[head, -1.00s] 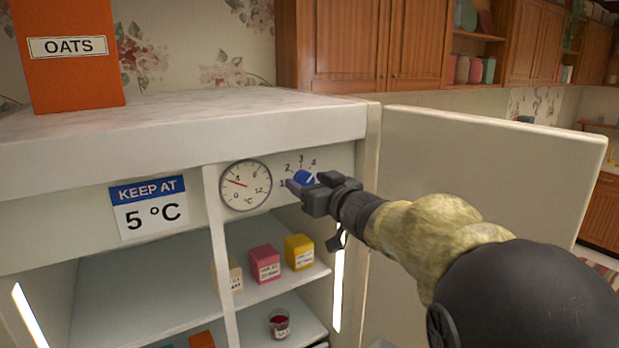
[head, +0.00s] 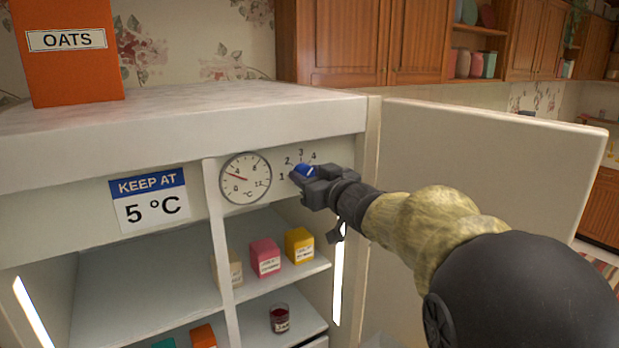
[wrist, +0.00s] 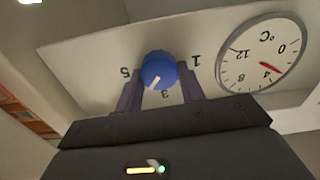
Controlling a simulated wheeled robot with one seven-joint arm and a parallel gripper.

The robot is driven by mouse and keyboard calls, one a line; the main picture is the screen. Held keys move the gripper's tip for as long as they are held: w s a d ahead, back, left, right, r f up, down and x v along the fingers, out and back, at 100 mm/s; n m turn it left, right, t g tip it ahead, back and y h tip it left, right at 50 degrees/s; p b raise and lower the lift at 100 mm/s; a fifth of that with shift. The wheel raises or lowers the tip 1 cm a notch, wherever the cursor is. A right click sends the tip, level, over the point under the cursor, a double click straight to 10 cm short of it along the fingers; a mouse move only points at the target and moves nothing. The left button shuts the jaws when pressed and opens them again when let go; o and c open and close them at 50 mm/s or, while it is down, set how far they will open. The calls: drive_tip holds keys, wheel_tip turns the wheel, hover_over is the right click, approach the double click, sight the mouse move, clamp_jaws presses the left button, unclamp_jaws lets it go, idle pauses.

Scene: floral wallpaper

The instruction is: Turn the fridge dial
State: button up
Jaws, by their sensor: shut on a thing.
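The blue fridge dial (head: 304,170) sits on the panel above the fridge shelves. In the wrist view the dial (wrist: 158,68) lies between the two fingers of my gripper (wrist: 160,92), which is shut on it. Its white mark points between 3 and 5, near where 4 stands; a finger covers that spot in the wrist view. The round gauge (head: 245,178) left of the dial has a red needle between 0 and 4, nearer 4; it also shows upside down in the wrist view (wrist: 262,52). A sign (head: 149,200) reads "KEEP AT 5 °C".
The open fridge door (head: 480,175) stands right of my arm. Shelves below the panel hold a pink box (head: 265,257), a yellow box (head: 299,245) and a glass jar (head: 279,318). An orange oats box (head: 68,50) stands on the fridge top (head: 200,115).

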drive_tip(key=n+b, duration=0.1)
drive_tip(key=n, duration=0.1)
drive_tip(key=n+b, duration=0.2)
drive_tip(key=shift+f+n, duration=0.2)
drive_tip(key=shift+n, duration=0.2)
drive_tip(key=shift+a+n+b, duration=0.1)
drive_tip(key=shift+n+b, duration=0.9)
drive_tip(key=shift+n, duration=0.8)
drive_tip(key=o, duration=1)
drive_tip(key=shift+s+r, duration=0.1)
drive_tip(key=shift+c, duration=0.2)
drive_tip(key=b+v, duration=0.2)
drive_tip(key=v, duration=1.5)
